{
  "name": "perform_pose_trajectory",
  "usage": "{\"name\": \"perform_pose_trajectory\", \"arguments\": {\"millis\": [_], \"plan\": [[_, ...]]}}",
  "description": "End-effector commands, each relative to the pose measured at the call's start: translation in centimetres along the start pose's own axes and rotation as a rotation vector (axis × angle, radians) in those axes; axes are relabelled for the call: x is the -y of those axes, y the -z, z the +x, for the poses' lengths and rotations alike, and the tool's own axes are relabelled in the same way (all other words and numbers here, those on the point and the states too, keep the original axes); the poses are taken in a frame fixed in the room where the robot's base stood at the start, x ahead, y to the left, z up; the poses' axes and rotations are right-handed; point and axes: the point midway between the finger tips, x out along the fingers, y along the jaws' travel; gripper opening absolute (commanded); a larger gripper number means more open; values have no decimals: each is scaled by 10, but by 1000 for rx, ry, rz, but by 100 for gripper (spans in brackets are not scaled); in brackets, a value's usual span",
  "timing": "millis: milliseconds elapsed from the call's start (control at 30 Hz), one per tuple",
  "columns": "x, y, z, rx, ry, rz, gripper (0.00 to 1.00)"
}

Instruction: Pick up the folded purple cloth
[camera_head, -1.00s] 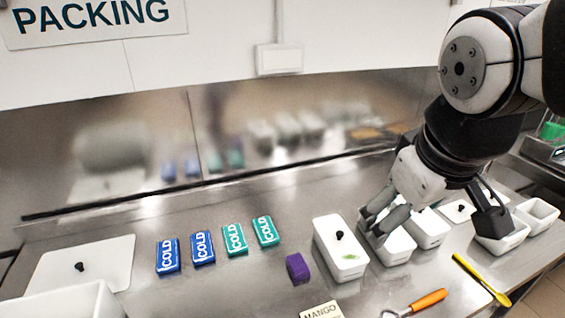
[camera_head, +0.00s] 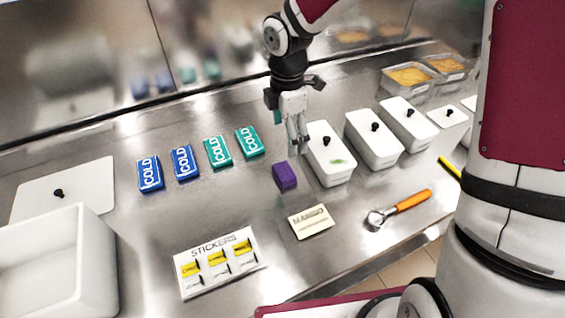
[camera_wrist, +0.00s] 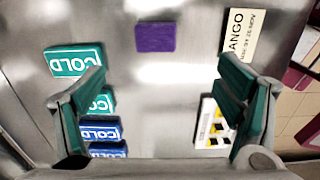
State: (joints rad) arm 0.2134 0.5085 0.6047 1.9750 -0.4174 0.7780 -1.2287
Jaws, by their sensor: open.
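The folded purple cloth (camera_head: 285,176) is a small block lying on the steel counter, just left of a lidded white tub. In the wrist view the purple cloth (camera_wrist: 155,37) lies near the top middle, beyond my fingertips and between their lines. My gripper (camera_head: 297,142) is above the counter, behind the cloth and close to the lidded tub in the head view. In the wrist view my gripper (camera_wrist: 162,85) has its two green-padded fingers wide apart with nothing between them.
Teal cold packs (camera_head: 218,151) and blue cold packs (camera_head: 150,174) lie to the left. Lidded white tubs (camera_head: 330,168) stand to the right. A mango card (camera_head: 311,222), sticker sheet (camera_head: 221,262) and orange-handled scoop (camera_head: 413,201) lie in front. Bare counter surrounds the cloth's left side.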

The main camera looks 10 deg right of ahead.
Motion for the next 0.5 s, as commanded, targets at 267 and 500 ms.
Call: {"name": "perform_pose_trajectory", "arguments": {"millis": [267, 500], "plan": [[-1, 3, 36, -10, 8, -26, 86], [-2, 4, 78, -9, 7, -24, 86]]}}
